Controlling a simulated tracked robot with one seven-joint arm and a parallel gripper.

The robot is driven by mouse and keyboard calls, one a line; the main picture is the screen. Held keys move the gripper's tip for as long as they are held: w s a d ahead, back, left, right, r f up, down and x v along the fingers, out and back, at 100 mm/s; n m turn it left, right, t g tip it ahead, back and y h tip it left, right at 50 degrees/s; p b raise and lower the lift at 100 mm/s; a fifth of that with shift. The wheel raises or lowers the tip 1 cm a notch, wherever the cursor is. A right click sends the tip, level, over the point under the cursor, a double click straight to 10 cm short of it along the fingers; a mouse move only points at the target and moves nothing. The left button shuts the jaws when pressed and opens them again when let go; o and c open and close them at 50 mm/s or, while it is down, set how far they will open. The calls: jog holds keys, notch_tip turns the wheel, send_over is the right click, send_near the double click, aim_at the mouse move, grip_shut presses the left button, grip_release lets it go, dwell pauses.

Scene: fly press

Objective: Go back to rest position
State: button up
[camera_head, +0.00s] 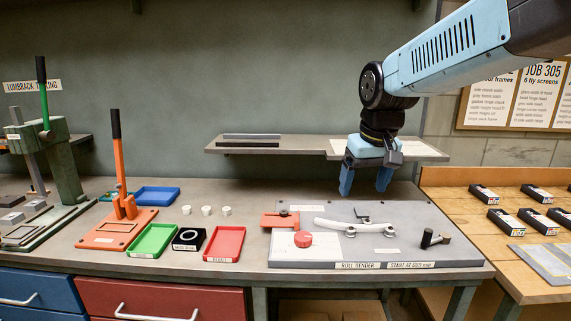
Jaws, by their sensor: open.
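My gripper (365,182) hangs at the end of my light blue arm, with its two blue fingers pointing down and spread apart. It is open, with nothing between the fingers. It is above the back part of the grey roll bender plate (400,215), in front of the wall shelf, and appears clear of the bench. A curved pale strip (340,226) lies on the roll bender below it. A round red knob (304,240) and a black handle (433,238) are also on that plate.
An orange lever press (117,215) and a green fly press (55,165) stand at left. A green tray (152,240), red tray (224,243) and blue tray (157,196) lie on the bench. The wall shelf (270,146) is close behind my gripper. Several small boxes (484,194) sit on the right-hand wooden table.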

jog(key=s+d+m+t, duration=0.1)
jog(key=s+d, duration=0.2)
jog(key=s, duration=0.4)
jog(key=s+d+m+t, duration=0.1)
jog(key=s+d, duration=0.2)
jog(key=s, duration=0.4)
jog(key=shift+d+f+t+h, duration=0.3)
jog(key=shift+d+f+t, duration=0.05)
jog(key=shift+d+t, duration=0.05)
